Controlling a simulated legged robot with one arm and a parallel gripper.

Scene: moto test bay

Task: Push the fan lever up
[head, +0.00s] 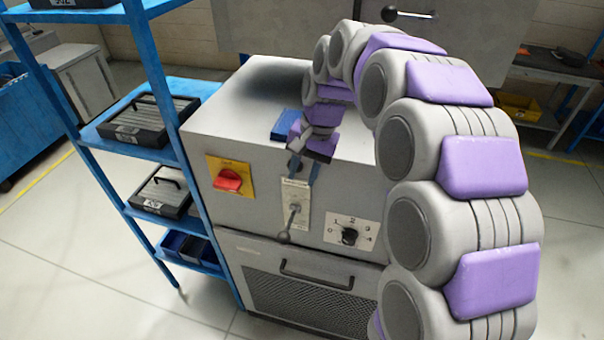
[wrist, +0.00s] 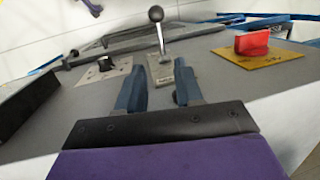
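The fan lever (head: 293,217) is a thin metal lever with a dark ball knob, on a pale plate on the front of the grey cabinet. In the head view it points down, with the knob at its lower end. My gripper (head: 303,178) is just above the plate, fingers pointing down. In the wrist view the lever (wrist: 161,38) stands beyond the fingertips, roughly in line with the gap between them. My gripper (wrist: 158,82) has its two blue fingers apart with nothing held between them. I cannot tell if a fingertip touches the plate.
A red rotary switch (head: 229,180) on a yellow plate is left of the lever. A black numbered dial (head: 349,235) is to its right. A handled mesh drawer (head: 310,290) lies below.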

